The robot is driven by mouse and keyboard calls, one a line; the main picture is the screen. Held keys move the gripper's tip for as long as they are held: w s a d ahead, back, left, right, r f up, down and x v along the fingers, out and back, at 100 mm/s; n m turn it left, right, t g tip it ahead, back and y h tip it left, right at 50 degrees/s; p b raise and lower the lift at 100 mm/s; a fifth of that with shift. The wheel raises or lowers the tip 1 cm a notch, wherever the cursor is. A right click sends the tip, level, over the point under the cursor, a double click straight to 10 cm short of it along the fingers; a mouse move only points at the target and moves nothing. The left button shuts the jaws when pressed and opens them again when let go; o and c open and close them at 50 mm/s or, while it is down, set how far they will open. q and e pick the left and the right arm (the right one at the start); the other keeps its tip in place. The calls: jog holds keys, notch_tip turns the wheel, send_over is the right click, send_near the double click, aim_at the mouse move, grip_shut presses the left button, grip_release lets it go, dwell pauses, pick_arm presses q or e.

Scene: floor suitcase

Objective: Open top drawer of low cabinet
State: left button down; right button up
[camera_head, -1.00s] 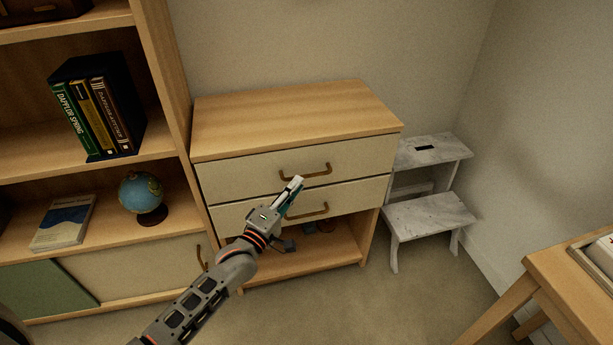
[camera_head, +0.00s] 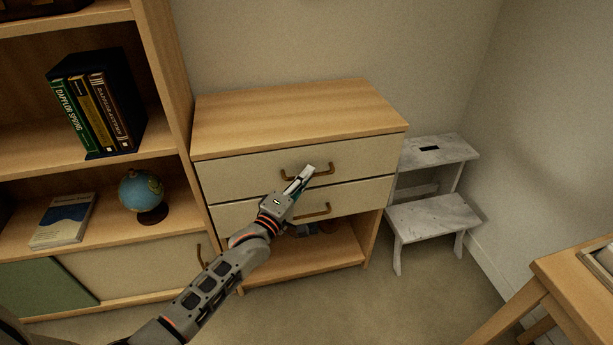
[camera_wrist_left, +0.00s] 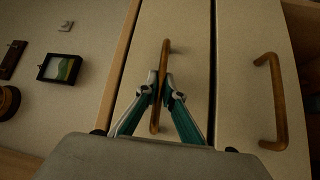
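The low cabinet (camera_head: 290,115) has a wooden top and two pale drawers. Its top drawer (camera_head: 240,172) looks flush with the cabinet front and has a bronze bar handle (camera_head: 291,178). My left gripper (camera_head: 311,170) is at this handle and hides part of it. In the left wrist view, the handle (camera_wrist_left: 166,52) runs between the two fingertips of my left gripper (camera_wrist_left: 161,80). The fingertips are close together and appear to touch the bar on both sides. My right gripper is not in view.
The lower drawer (camera_head: 235,213) has its own handle (camera_head: 316,213), below the gripper. A shelf with books and a globe (camera_head: 141,190) stands left. A grey step stool (camera_head: 432,215) is right of the cabinet, and a wooden table (camera_head: 570,280) is at lower right.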

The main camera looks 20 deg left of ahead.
pick_arm(q)
jog(key=s+d+p, duration=0.4)
jog(key=s+d, duration=0.2)
jog(key=s, duration=0.4)
jog(key=s+d+p, duration=0.4)
jog(key=s+d, duration=0.3)
jog(key=s, duration=0.3)
jog(key=shift+d, duration=0.25)
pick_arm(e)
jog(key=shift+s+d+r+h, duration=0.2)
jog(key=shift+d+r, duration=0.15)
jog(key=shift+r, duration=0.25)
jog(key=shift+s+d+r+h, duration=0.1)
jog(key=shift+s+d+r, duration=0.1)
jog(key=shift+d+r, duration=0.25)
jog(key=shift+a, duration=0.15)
